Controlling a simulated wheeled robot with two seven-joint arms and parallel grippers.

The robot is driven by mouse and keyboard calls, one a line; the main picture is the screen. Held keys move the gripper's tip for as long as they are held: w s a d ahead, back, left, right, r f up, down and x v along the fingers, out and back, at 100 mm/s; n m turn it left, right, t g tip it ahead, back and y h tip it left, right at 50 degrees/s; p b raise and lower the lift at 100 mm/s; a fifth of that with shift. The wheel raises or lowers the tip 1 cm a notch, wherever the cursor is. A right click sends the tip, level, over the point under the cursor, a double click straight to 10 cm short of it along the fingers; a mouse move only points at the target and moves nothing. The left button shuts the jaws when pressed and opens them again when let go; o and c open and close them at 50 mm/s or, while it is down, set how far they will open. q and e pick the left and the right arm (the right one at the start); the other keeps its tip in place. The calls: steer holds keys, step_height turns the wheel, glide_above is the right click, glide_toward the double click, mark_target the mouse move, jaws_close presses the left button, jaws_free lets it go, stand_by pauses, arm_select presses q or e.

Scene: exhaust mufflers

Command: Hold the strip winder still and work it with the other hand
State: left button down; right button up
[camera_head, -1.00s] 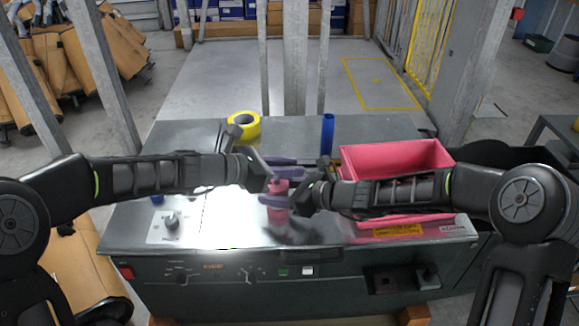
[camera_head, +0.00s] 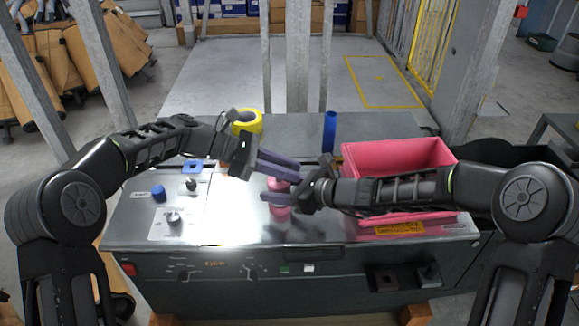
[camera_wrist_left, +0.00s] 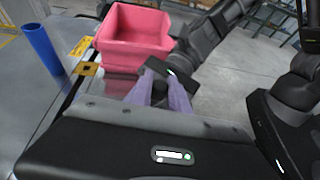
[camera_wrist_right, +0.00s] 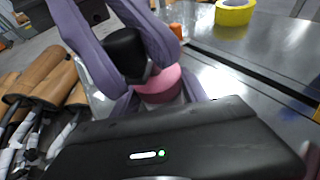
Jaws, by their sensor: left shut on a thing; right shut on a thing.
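The strip winder (camera_head: 279,185) stands upright on the metal worktop, with a pink body and a black top part. The pink body also shows in the right wrist view (camera_wrist_right: 160,84), with the black top (camera_wrist_right: 126,52) near it. My right gripper (camera_head: 268,196) reaches in from the right and is shut on the pink body. My left gripper (camera_head: 292,168) comes from the upper left and is shut on the winder's top, above the right fingers. In the left wrist view a black piece (camera_wrist_left: 161,88) sits between the left fingers. The fingers hide part of the winder.
A pink bin (camera_head: 400,158) stands right of the winder, behind my right forearm. A blue cylinder (camera_head: 329,132) and a yellow tape roll (camera_head: 252,122) are at the back. Knobs (camera_head: 173,218) and a blue square piece (camera_head: 193,166) are on the left of the worktop.

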arm_select(q)
steer(key=shift+s+a+r+m+g, duration=0.1)
steer(key=shift+a+m+g, duration=0.05)
steer(key=shift+m+g, duration=0.6)
steer(key=c, duration=1.3)
jaws_free()
steer(key=shift+o, duration=0.2)
step_height(320, 180, up, 7)
steer(key=shift+a+r, duration=0.1)
steer(key=shift+r, duration=0.1)
steer(key=shift+s+r, duration=0.1)
steer(key=shift+r, duration=1.15)
